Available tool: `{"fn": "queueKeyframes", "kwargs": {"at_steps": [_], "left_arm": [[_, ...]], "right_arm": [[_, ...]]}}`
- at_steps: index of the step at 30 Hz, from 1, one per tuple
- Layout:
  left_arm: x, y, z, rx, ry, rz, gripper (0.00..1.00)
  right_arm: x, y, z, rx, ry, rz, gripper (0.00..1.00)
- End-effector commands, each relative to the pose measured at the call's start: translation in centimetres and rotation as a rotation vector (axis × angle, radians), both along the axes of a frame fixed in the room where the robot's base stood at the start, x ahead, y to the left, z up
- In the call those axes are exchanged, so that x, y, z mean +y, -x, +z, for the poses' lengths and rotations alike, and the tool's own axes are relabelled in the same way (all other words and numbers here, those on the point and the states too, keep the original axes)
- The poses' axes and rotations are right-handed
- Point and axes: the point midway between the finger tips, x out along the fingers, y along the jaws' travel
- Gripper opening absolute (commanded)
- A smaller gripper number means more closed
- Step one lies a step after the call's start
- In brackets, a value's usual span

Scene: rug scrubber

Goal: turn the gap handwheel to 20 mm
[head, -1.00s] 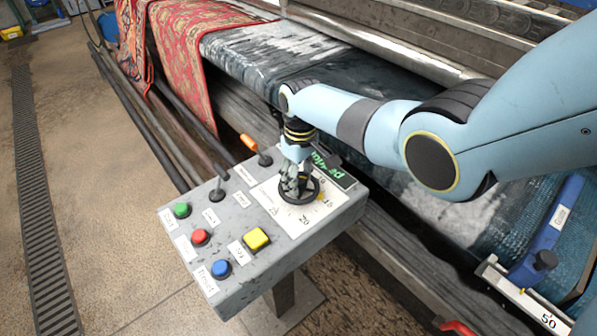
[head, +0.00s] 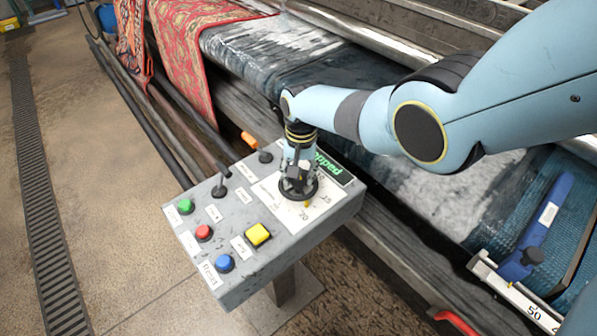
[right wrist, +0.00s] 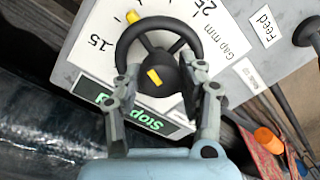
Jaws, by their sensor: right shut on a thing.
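The gap handwheel (head: 287,195) is a black wheel on the grey control box. In the right wrist view the wheel (right wrist: 126,44) shows a yellow mark on its rim and another on its hub. The rim mark lies between the printed 15 and 25. In the head view it lies close to the 20, slightly toward the 15. My right gripper (head: 297,177) reaches down on the wheel. In the right wrist view its fingers (right wrist: 160,68) are at both sides of the hub, shut on the wheel, hiding part of it. My left gripper is not in view.
A display (head: 329,165) with green text, "Stopped", sits beside the wheel. The machine's rollers and a red rug (head: 185,55) lie behind.

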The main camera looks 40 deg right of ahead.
Motion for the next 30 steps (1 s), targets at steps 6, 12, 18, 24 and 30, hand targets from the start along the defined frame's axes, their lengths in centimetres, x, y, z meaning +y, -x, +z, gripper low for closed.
{"fn": "queueKeyframes", "kwargs": {"at_steps": [6,12,18,24,30], "left_arm": [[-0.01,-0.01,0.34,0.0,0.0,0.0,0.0],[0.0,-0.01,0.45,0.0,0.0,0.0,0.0],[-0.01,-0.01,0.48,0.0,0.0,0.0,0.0],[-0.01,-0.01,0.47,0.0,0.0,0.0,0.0],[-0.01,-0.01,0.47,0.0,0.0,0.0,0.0]], "right_arm": [[-0.01,-0.12,0.15,-0.002,0.001,-0.115,0.07],[-0.04,-0.13,0.12,-0.004,0.001,-0.173,0.07],[-0.05,-0.13,0.1,-0.004,0.001,-0.193,0.07],[-0.05,-0.13,0.1,-0.004,0.001,-0.194,0.07],[-0.05,-0.13,0.1,-0.004,0.001,-0.193,0.48]]}}
